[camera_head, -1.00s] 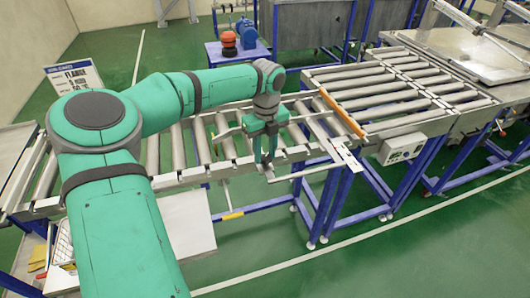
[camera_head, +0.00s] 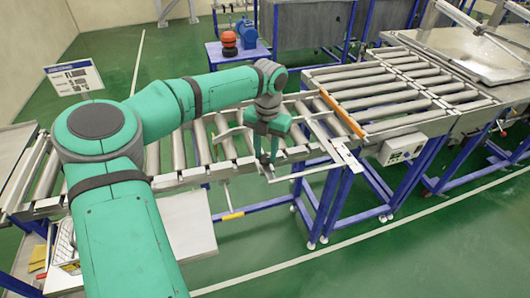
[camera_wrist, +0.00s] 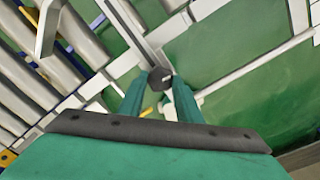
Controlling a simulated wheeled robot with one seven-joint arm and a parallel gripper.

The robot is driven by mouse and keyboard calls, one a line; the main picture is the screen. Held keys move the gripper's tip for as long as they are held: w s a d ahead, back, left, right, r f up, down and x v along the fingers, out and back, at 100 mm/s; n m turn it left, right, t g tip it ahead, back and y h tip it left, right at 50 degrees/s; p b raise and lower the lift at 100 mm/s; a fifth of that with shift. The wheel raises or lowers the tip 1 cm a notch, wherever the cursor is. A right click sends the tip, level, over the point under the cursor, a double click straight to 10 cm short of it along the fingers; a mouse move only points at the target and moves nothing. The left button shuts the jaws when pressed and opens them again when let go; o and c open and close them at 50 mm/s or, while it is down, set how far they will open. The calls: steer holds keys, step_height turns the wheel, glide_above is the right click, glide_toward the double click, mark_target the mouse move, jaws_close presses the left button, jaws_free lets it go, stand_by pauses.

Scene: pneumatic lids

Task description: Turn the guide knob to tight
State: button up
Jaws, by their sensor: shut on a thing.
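The guide knob (camera_wrist: 160,78) is a small dark, faceted knob in the wrist view. It sits between the two green fingers of my gripper (camera_wrist: 161,88), which is shut on it. In the head view my gripper (camera_head: 265,160) points down at the near side of the roller conveyor, by the guide rail (camera_head: 310,170). The knob is mostly hidden by the fingers there. I see no mark that tells whether the knob is tight or loose.
The roller conveyor (camera_head: 153,158) runs behind my gripper and joins another roller section (camera_head: 385,105) on the right. A grey control box (camera_head: 402,149) hangs at its near side. A flat panel (camera_head: 188,228) lies below on the left. Green floor is open in front.

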steer(key=m, duration=0.3)
steer(key=shift+s+m, duration=0.1)
steer(key=shift+m, duration=0.3)
steer(key=m, duration=0.8)
steer(key=shift+m, duration=1.9)
steer(key=shift+a, duration=0.15)
steer(key=o, duration=1)
steer(key=shift+o, duration=0.2)
